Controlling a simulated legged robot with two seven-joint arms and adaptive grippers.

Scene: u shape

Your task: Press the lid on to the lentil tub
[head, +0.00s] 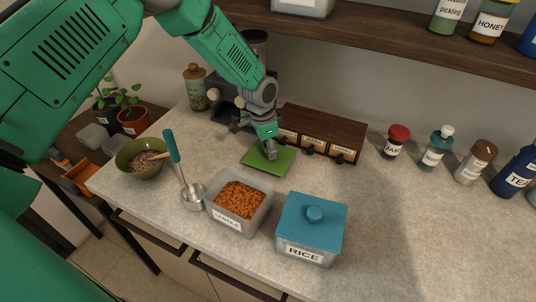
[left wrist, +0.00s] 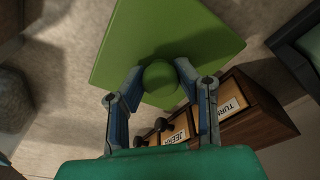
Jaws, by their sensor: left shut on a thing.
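The lentil tub (head: 238,204) stands open on the counter, full of orange lentils, with a label on its front. A square green lid (head: 252,164) lies flat behind the tub, at or just above the counter; I cannot tell whether it touches. My left gripper (head: 270,152) comes down from above and is shut on the lid's round knob. In the left wrist view the lid (left wrist: 130,45) spreads out beyond the fingers, and the knob (left wrist: 160,82) sits between the fingertips of the gripper (left wrist: 160,84). My right gripper is not in view.
A rice tub with a blue lid (head: 325,222) stands right of the lentils. A ladle (head: 193,196) and a green bowl (head: 140,165) are to the left. A wooden drawer box (head: 335,128) stands behind the lid. Several jars line the right back, under a shelf (head: 370,52).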

